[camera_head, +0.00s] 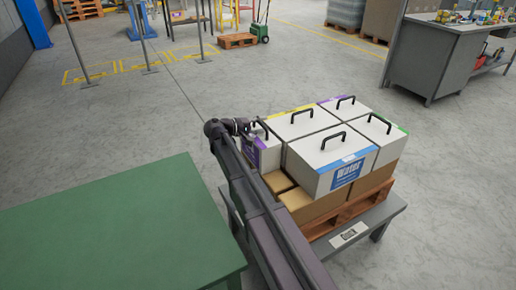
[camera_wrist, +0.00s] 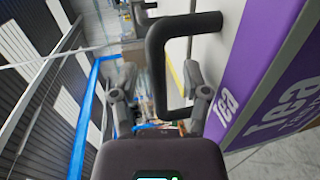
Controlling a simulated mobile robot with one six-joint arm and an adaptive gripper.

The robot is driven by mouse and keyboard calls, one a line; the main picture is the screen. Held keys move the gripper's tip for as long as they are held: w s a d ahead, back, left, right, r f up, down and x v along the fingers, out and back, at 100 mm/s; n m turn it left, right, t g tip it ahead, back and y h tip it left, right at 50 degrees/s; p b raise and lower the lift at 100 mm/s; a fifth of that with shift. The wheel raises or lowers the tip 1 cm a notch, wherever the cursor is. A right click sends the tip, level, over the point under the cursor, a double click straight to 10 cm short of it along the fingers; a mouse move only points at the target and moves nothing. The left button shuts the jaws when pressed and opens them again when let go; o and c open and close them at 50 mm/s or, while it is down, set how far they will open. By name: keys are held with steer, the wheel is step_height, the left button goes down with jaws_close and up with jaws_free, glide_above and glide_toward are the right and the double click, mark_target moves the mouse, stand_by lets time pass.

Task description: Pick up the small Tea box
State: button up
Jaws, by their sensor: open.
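The small Tea box (camera_head: 268,155) is white with a purple label and a black handle on top. It stands at the left end of a group of white boxes, partly hidden by my arm. Its purple label (camera_wrist: 270,85) fills the right of the wrist view. My gripper (camera_head: 238,126) is at the box's handle in the head view. In the wrist view my gripper (camera_wrist: 160,78) is open, and the black handle (camera_wrist: 157,65) shows between its two fingers. I cannot tell whether either finger touches it.
A larger white Water box (camera_head: 333,160) and other handled boxes stand close to the right. Brown cartons (camera_head: 310,205) and a wooden pallet (camera_head: 352,207) are beneath, on a grey table (camera_head: 378,220). A green table (camera_head: 120,225) is at left.

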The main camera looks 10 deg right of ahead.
steer(key=shift+c, duration=0.2)
stand_by(0.3)
jaws_close()
steer(key=shift+r, duration=0.2)
step_height(320, 180, up, 28)
steer(key=p, duration=2.8)
steer(key=shift+f, duration=0.2)
